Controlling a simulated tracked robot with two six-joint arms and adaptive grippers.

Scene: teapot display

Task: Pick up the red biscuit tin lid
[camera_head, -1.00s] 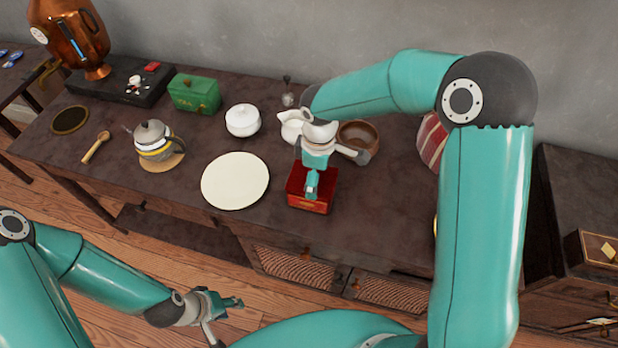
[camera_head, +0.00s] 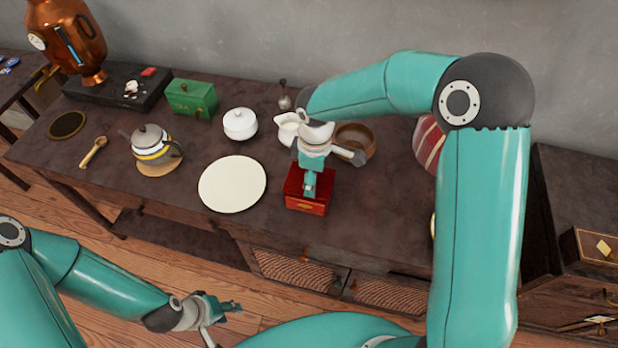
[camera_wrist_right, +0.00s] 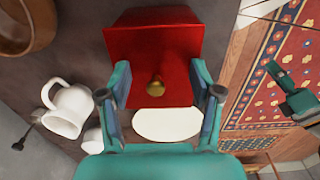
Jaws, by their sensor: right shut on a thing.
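The red biscuit tin (camera_head: 305,204) stands near the front edge of the dark table in the head view. Its red lid (camera_wrist_right: 150,93), with a brass knob (camera_wrist_right: 156,86), faces the right wrist camera. My right gripper (camera_head: 311,190) comes down over the tin from above. In the right wrist view its fingers (camera_wrist_right: 160,92) are shut on the lid from both sides, the knob between them. The head view does not show any gap between lid and tin. My left gripper (camera_head: 227,323) is open and empty, in front of the table, away from the tin.
A cream plate (camera_head: 232,184) lies left of the tin. Behind stand a white lidded bowl (camera_head: 240,124), a white jug (camera_head: 287,129) and a wooden bowl (camera_head: 356,139). A teapot (camera_head: 152,148), a green tea box (camera_head: 191,98) and a spoon (camera_head: 94,152) are further left.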

